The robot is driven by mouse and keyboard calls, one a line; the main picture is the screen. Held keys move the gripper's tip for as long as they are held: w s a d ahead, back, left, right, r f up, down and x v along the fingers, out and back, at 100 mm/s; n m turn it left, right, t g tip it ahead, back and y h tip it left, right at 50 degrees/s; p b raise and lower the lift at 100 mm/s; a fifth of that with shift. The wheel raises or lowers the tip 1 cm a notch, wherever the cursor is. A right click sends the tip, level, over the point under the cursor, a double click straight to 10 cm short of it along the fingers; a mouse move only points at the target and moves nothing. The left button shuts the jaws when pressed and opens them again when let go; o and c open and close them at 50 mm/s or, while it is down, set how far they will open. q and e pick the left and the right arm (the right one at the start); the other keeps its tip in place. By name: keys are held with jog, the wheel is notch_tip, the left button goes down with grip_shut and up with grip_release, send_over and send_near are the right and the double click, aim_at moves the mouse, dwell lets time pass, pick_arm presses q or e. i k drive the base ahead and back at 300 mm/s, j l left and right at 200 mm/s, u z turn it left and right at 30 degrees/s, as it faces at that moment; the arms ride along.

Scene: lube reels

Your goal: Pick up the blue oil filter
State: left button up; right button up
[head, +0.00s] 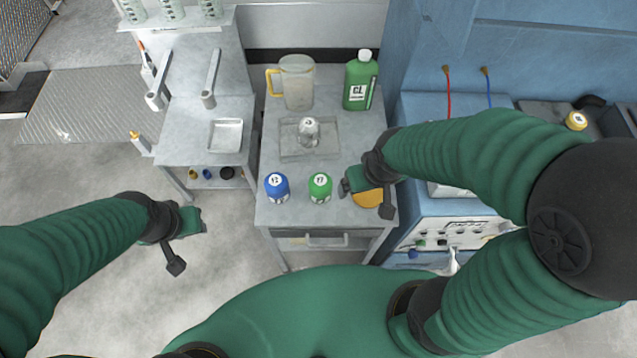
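The blue oil filter (277,188) stands upright at the front left of the grey metal cart top (275,222). A green filter (320,188) stands just to its right. My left gripper (190,245) is empty with its fingers spread, left of the cart over the floor and apart from the blue filter. My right gripper (367,200) has its fingers spread at the cart's front right. An orange-yellow round thing (367,197) shows between these fingers, partly hidden by the gripper. I cannot tell whether they touch it.
A silver filter (309,128) stands in a shallow tray (290,152) behind. A clear jug (297,85) and a green bottle (361,82) stand at the back. A lower side table (180,140) is left, a blue machine (430,205) right.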

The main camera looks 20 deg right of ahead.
aim_at(276, 184)
jog(key=i+j+z, duration=0.1)
jog(key=j+z, duration=0.2)
jog(key=z, duration=0.15)
jog(key=j+z, duration=0.7)
jog(key=z, duration=0.25)
jog(key=j+z, duration=0.45)
jog(key=k+j+z, duration=0.15)
jog(key=z, duration=0.3)
jog(key=k+j+z, duration=0.15)
jog(key=j+z, duration=0.15)
jog(key=z, duration=0.15)
